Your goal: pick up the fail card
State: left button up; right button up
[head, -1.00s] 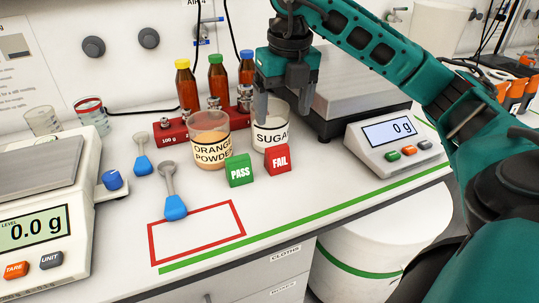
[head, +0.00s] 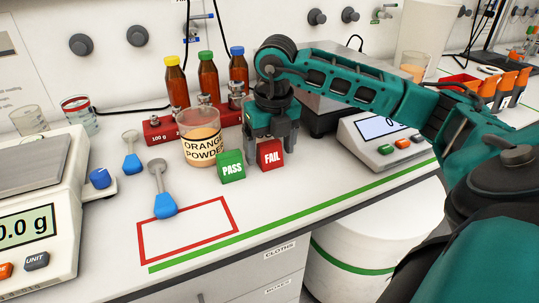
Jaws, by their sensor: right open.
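The fail card (head: 271,155) is a small red block with white FAIL lettering, standing on the white bench right of the green pass card (head: 231,167). My right gripper (head: 272,147) points down at the fail card, with one finger on each side of it. Its jaws are open, and a grip on the card is not visible. The sugar jar is hidden behind the gripper. My left gripper is not in view.
The orange powder jar (head: 200,136) stands close behind the pass card. Two blue-ended spoons, a red-outlined rectangle (head: 187,231) and a scale (head: 35,210) are to the left. Another scale (head: 388,140) stands to the right. The bench front is clear.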

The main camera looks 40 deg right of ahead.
jog(key=c, duration=1.1)
jog(key=shift+o, duration=0.2)
